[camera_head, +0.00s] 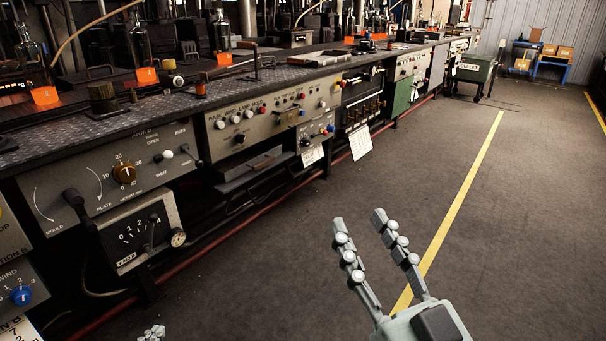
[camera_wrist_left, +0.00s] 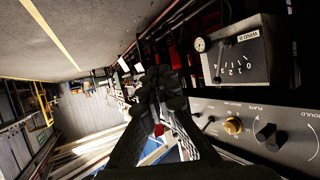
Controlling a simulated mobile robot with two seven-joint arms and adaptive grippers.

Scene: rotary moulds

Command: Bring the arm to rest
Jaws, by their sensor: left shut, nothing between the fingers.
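My left gripper (camera_head: 152,333) shows only as a small grey tip at the bottom edge of the head view, low in front of the bench. In the left wrist view its dark fingers (camera_wrist_left: 160,82) come together, with nothing seen between them. My right gripper (camera_head: 359,218) is over the floor at the lower middle of the head view. Its two grey fingers point up and stand apart, with nothing between them. The rest of both arms is mostly out of view.
A long machine bench (camera_head: 240,85) with knobs and levers runs along the left. A lever (camera_head: 78,203) and gauge box (camera_head: 142,232) stick out near the left gripper. A yellow line (camera_head: 465,185) crosses the open grey floor. A green cart (camera_head: 474,70) stands far back.

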